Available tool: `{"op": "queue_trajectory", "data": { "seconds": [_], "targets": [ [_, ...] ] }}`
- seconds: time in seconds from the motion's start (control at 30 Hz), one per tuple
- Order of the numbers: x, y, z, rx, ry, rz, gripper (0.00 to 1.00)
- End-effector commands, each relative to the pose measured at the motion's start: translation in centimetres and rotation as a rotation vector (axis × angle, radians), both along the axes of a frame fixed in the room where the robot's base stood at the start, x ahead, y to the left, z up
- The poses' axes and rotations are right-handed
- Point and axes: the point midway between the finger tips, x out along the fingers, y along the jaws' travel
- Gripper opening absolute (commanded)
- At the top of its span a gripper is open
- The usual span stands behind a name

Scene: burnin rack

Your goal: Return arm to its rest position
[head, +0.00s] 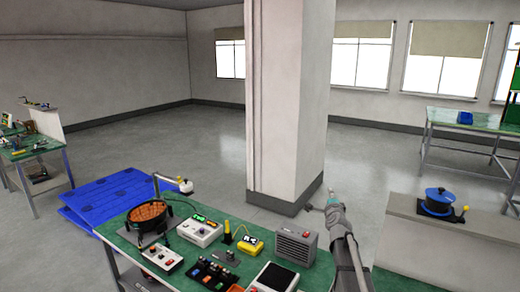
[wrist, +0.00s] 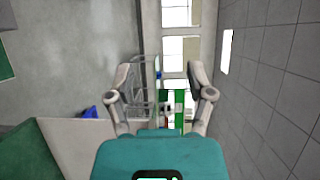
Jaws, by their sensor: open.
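My gripper (wrist: 162,85) is open, with nothing between its two grey fingers in the wrist view. It points out into the room, and the wrist picture is turned on its side, with floor at left and ceiling at right. In the head view my arm (head: 345,245) rises from the bottom edge, just right of the green bench (head: 125,247). The arm's end is near the foot of the pillar in the picture; its jaws are too small to read there.
A square pillar (head: 287,100) stands beyond the bench, which carries several instruments, including a grey heater-like box (head: 295,247). Blue pallets (head: 95,200) lie at left. Open floor lies beyond.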

Motion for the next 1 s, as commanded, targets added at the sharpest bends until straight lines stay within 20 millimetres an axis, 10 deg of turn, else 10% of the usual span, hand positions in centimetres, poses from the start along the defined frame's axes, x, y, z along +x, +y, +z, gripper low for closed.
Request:
{"op": "queue_trajectory", "data": {
  "seconds": [0.5, 1.0],
  "targets": [
    [-12.3, 10.2, -12.9, -0.608, 0.526, 0.542, 0.69],
    [-30.0, 11.2, -22.2, -1.055, 1.043, 1.086, 0.69]
  ]
}}
